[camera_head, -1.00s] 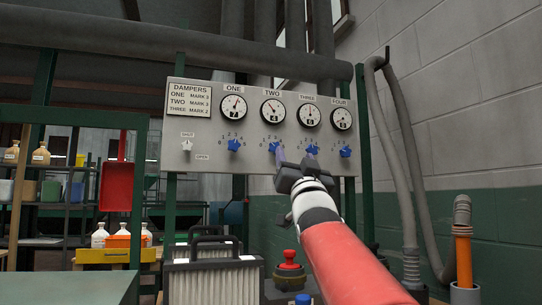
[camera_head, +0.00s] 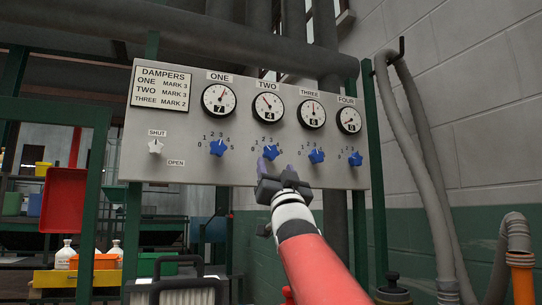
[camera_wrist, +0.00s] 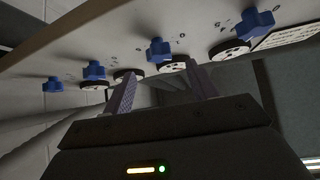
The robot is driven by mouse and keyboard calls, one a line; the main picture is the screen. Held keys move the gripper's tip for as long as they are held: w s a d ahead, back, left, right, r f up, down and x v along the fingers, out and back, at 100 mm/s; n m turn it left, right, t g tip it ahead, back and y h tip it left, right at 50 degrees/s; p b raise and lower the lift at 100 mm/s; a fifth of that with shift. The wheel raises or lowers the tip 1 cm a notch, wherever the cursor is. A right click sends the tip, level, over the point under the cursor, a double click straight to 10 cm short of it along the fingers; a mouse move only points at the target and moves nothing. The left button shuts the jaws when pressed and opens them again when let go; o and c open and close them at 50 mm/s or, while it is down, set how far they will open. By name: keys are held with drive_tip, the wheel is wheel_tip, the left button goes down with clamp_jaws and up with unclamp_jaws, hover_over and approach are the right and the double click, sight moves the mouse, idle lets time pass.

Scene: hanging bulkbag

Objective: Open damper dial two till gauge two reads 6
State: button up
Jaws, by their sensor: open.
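Damper dial two (camera_head: 269,149) is a blue star-shaped knob on the grey panel, below gauge two (camera_head: 268,108). Gauge two's small window appears to read 4. My gripper (camera_head: 274,168) is just below dial two in the head view, its jaws open and apart. In the wrist view the two purple-grey fingers (camera_wrist: 160,88) point toward the panel with nothing between them. A blue knob (camera_wrist: 158,50) shows between and beyond the fingertips there; it looks like dial two. I cannot tell whether the fingers touch it.
Blue dials one (camera_head: 218,148), three (camera_head: 316,156) and four (camera_head: 355,159) sit beside dial two. A white shut/open knob (camera_head: 155,147) is at the panel's left. The damper sign (camera_head: 162,88) lists two at mark 3. Grey hoses (camera_head: 415,150) hang right.

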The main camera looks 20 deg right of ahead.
sight(272, 154)
drive_tip(key=p+x, duration=0.2)
drive_tip(key=x, duration=0.2)
drive_tip(key=shift+w+r, duration=0.1)
drive_tip(key=shift+r, duration=0.2)
drive_tip(key=shift+w+d+r+p, duration=0.1)
drive_tip(key=shift+w+r+p, duration=0.25)
drive_tip(key=shift+w, duration=0.2)
drive_tip(key=c, duration=1)
